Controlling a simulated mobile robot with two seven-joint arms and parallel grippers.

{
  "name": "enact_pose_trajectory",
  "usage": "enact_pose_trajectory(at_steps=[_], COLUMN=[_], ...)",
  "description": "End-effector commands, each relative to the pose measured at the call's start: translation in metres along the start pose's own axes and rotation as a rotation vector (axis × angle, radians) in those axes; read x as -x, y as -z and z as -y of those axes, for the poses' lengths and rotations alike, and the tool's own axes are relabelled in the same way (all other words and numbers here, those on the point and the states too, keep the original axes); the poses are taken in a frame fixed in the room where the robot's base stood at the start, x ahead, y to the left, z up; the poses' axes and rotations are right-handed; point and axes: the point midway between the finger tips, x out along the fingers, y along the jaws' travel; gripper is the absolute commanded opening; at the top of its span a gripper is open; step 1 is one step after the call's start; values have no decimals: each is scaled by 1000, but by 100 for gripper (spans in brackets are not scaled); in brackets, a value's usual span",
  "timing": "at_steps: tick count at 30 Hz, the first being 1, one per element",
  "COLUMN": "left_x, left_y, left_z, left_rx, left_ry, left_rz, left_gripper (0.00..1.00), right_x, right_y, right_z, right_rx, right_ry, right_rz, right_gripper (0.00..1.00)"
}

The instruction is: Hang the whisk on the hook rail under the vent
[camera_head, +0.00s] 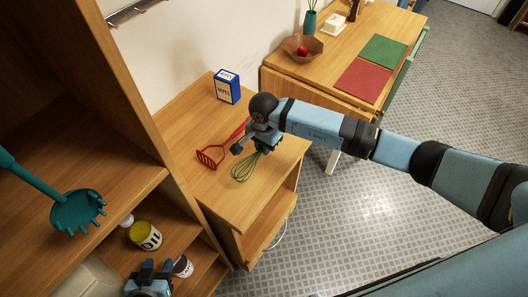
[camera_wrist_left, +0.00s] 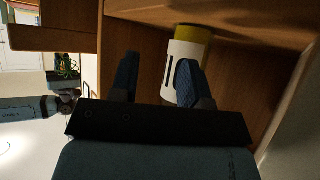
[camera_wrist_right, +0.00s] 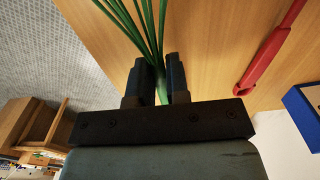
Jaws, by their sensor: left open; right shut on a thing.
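The whisk (camera_head: 244,168) has green wires. It is at the wooden counter in the head view, and its wires also show in the right wrist view (camera_wrist_right: 145,25). My right gripper (camera_head: 262,147) is shut on the whisk near the base of the wires, over the counter; its fingers show on both sides of it in the right wrist view (camera_wrist_right: 161,80). My left gripper (camera_head: 155,267) is open and low by the shelves; in the left wrist view (camera_wrist_left: 158,75) its fingers are apart. A metal rail (camera_head: 138,10) shows at the top of the wall; its hooks cannot be made out.
A red masher (camera_head: 211,156) and a blue-white box (camera_head: 227,87) are on the counter (camera_head: 185,110). A teal slotted utensil (camera_head: 78,211) is at the left. An oil bottle (camera_head: 142,233) and a jar (camera_head: 183,266) stand on the shelves near my left gripper. A table (camera_head: 345,50) stands behind.

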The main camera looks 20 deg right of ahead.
Motion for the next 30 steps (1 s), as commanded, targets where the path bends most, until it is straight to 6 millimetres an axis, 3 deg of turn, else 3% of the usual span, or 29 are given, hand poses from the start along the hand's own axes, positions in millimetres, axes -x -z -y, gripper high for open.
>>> enact_pose_trajectory(at_steps=[1, 4, 12, 17, 18, 21, 30], left_x=[-6, -12, -14, -17, -16, -16, -14], left_y=[-9, -15, -5, -10, -9, -10, -10], left_z=[-1, -3, -4, -4, -4, -5, -5], left_rx=[2, 4, 2, 3, 3, 3, 4], left_ry=[-1, -6, -9, -10, -10, -11, -11], left_rz=[-1, 1, -11, -12, -11, -9, -6], left_gripper=[43, 43, 43, 43, 43, 43, 43], right_x=[-15, -27, -25, -31, -29, -29, -28], right_y=[0, 0, 0, 0, 0, 0, 0], right_z=[0, 0, 0, 0, 0, 0, 0], right_rx=[0, 0, 0, 0, 0, 0, 0], right_ry=[-1, -1, 0, 0, 0, -1, -1], right_rz=[1, 0, 0, 0, 0, 1, 1], right_gripper=[0, 0, 0, 0, 23, 41, 41])
